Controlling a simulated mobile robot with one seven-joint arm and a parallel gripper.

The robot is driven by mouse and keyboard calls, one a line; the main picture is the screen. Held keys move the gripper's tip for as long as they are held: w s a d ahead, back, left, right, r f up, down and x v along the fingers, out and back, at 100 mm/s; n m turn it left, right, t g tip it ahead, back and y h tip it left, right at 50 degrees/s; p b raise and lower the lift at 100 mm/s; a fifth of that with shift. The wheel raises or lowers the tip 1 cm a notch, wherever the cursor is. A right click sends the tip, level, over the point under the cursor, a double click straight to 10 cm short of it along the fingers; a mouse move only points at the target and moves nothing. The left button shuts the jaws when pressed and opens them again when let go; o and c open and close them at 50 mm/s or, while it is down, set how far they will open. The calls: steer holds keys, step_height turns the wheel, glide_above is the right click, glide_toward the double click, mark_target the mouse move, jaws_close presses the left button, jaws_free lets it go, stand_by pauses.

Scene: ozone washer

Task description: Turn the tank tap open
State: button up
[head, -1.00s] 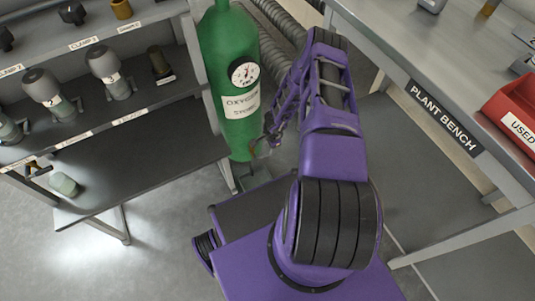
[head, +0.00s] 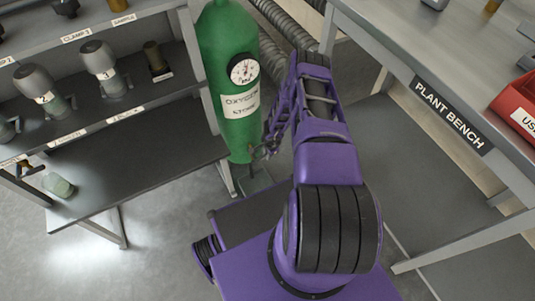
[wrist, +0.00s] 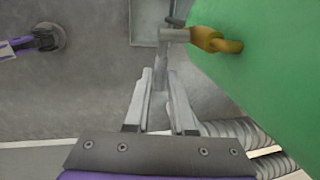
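The green tank (head: 229,60), labelled as oxygen and fitted with a round dial (head: 244,70), stands beyond my arm. The tank tap shows in the wrist view as a brass body (wrist: 207,39) on the green wall, with a grey end and a grey lever (wrist: 161,72) pointing towards me. My gripper (wrist: 160,78) has its two fingertips on either side of the lever, with a narrow gap showing on the left. I see no clear grip on it. In the head view my gripper (head: 262,152) is small beside the tank's lower part.
A shelf unit (head: 150,165) with labelled grey-capped bottles stands left of the tank. The plant bench (head: 450,60) is on the right, with a red bin (head: 520,105) on it. Ribbed hoses (head: 275,50) run behind the tank. Grey floor (head: 165,260) is clear at front left.

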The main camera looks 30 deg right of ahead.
jaws_close()
stand_by(1.0)
